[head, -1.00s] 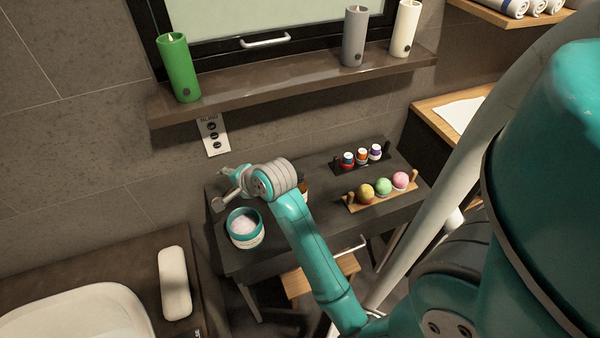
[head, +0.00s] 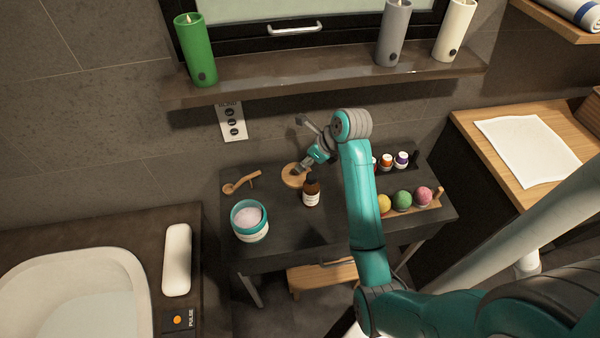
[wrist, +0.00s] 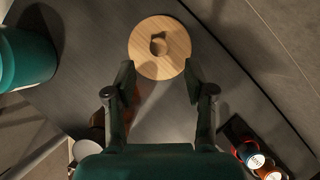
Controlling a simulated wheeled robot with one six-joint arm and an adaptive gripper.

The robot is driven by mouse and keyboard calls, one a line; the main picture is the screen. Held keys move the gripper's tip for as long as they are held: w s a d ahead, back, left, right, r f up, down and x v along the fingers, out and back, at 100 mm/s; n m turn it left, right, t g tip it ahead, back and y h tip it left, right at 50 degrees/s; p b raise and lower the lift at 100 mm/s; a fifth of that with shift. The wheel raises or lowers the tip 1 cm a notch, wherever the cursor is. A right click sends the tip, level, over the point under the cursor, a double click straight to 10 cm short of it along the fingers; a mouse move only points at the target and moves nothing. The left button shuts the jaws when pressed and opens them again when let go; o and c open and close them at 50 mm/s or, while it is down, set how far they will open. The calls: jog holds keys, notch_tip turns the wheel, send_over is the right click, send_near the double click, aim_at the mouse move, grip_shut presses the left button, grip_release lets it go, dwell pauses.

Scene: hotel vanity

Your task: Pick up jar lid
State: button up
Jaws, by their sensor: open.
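The jar lid is a round light-wood disc (head: 295,176) lying flat on the dark table, behind the brown bottle. In the wrist view the lid (wrist: 150,47) shows a small knob at its centre and lies just beyond the fingertips. My gripper (wrist: 160,82) is open and empty, with its two fingers spread on either side of the line to the lid. In the head view my gripper (head: 303,168) is close over the lid, partly covering it. The teal jar (head: 249,222) stands open at the front left with pale contents.
A brown bottle (head: 311,193) stands just in front of the lid. A wooden scoop (head: 241,183) lies to the left. Small bottles (head: 387,161) and a wooden tray of coloured balls (head: 428,206) are to the right. A shelf with candles (head: 330,72) juts out above.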

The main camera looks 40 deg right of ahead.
aim_at(297, 172)
jog(key=shift+x, duration=3.65)
jog(key=shift+a, duration=0.1)
grip_shut()
